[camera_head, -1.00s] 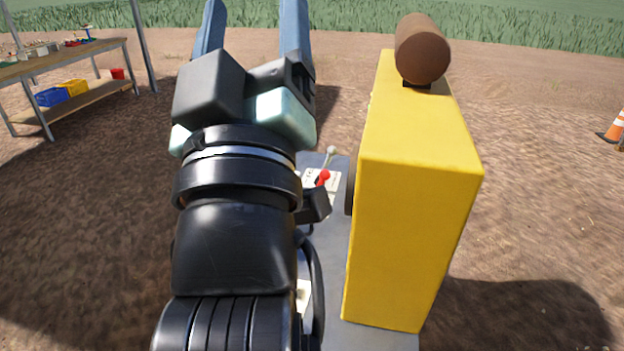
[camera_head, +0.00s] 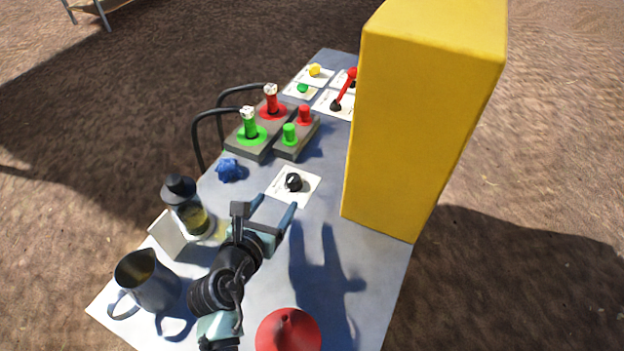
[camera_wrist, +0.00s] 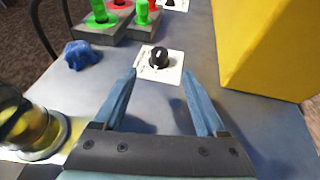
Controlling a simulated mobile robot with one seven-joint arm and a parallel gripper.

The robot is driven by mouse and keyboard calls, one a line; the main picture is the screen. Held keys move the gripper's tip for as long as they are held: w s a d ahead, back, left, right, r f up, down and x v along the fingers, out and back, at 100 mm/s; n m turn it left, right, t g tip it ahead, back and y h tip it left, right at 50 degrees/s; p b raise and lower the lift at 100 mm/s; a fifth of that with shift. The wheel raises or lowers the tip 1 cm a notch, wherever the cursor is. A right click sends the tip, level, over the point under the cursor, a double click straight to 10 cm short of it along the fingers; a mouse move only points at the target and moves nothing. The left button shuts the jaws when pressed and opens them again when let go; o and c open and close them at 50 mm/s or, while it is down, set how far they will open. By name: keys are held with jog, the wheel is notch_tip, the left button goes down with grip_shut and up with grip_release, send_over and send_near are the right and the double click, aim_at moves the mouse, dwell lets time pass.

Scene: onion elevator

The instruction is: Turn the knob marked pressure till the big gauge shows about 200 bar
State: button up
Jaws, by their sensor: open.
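A black round knob with a white mark on a white plate (camera_head: 293,182) sits on the grey table; any lettering is too small to read. In the wrist view the knob (camera_wrist: 158,57) lies just ahead of the fingers, centred between them. My gripper (camera_head: 273,207) is open and empty, its two blue fingers (camera_wrist: 158,76) apart and short of the knob. No gauge face shows now; the tall yellow box (camera_head: 420,120) stands to the right of the knob, and its left face is turned out of sight.
A blue star-shaped knob (camera_head: 229,170) and green and red levers (camera_head: 250,130) stand left and behind. A glass-sided black-topped vessel (camera_head: 186,205), metal jug (camera_head: 148,282) and red funnel (camera_head: 289,332) stand nearer.

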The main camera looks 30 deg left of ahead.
aim_at(290, 182)
jog(key=shift+w+a+f, duration=0.15)
jog(key=shift+w+f, duration=0.25)
jog(key=b+x, duration=0.3)
jog(key=x, duration=0.9)
jog(key=shift+r, duration=0.1)
jog(key=shift+s, duration=0.1)
grip_shut()
